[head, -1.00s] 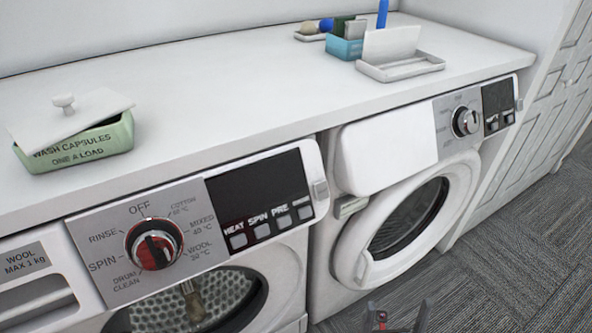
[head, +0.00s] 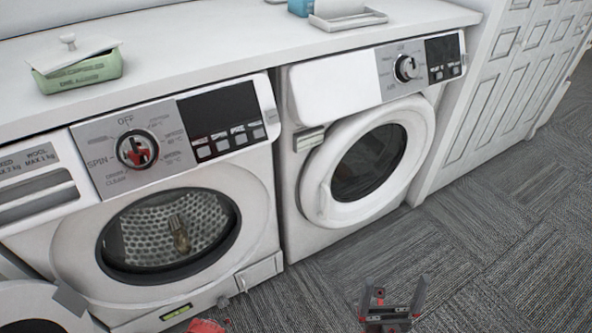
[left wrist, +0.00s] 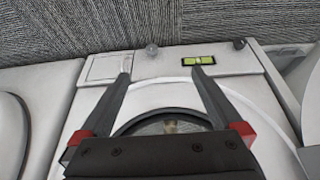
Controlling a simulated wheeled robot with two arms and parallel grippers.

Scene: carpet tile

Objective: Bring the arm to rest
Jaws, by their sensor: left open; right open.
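My right gripper (head: 393,290) is open and empty at the bottom of the head view, over the carpet in front of the right machine. My left gripper (left wrist: 163,78) is open in the left wrist view, with nothing between its fingers. Its fingers lie in front of the lower front of the left washing machine (head: 255,190). In the head view only a red bit of the left gripper shows at the bottom edge; its arm is out of view.
The right machine (head: 300,225) has its white round door shut. A white counter (head: 200,50) above carries a green capsule box (head: 85,75) with its lid askew and a white tray (head: 350,20). A panelled door (head: 490,100) stands right. Carpet (head: 480,260) is clear there.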

